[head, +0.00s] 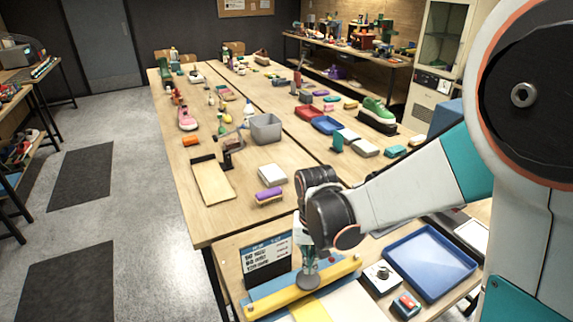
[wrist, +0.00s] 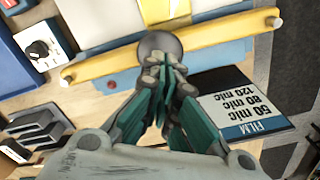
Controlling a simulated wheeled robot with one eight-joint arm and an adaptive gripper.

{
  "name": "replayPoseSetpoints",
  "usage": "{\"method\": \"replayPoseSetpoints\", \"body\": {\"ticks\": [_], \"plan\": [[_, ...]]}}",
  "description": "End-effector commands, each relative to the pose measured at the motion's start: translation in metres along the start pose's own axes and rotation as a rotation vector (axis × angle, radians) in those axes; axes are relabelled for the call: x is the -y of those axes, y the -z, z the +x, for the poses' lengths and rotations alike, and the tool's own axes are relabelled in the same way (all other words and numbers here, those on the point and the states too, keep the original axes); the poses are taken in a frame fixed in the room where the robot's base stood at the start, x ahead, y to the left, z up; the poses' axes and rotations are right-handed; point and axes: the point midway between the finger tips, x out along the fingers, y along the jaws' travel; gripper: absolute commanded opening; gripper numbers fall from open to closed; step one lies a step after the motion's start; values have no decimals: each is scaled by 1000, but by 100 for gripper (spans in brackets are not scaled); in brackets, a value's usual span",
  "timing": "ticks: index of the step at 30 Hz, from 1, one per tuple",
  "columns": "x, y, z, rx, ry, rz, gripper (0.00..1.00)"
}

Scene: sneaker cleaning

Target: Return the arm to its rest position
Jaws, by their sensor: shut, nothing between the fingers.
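My arm reaches in from the right in the head view and bends down over the near end of the workbench. My gripper (head: 309,272) points down above a yellow bar (head: 270,299) on a blue base. In the wrist view my gripper (wrist: 165,68) has its teal fingers together with nothing between them. The fingertips appear in front of a round grey knob (wrist: 158,44) on the yellow bar; I cannot tell whether they touch it.
A film sign (head: 268,262) stands close to the gripper. A blue tray (head: 430,262), a white dial box (head: 382,275) and a red-button box (head: 406,304) lie to the right. The long table (head: 225,225) behind holds a grey bin (head: 266,129), brushes and shoes. Floor at left is clear.

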Motion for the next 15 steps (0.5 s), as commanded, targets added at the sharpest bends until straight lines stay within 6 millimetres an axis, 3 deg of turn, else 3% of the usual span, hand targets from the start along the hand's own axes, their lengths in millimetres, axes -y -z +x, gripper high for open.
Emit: {"method": "replayPoseSetpoints", "body": {"ticks": [5, 15], "plan": [[-6, -3, -9, -23, 8, -4, 0], [-34, -19, -55, -161, 44, -31, 0]]}}
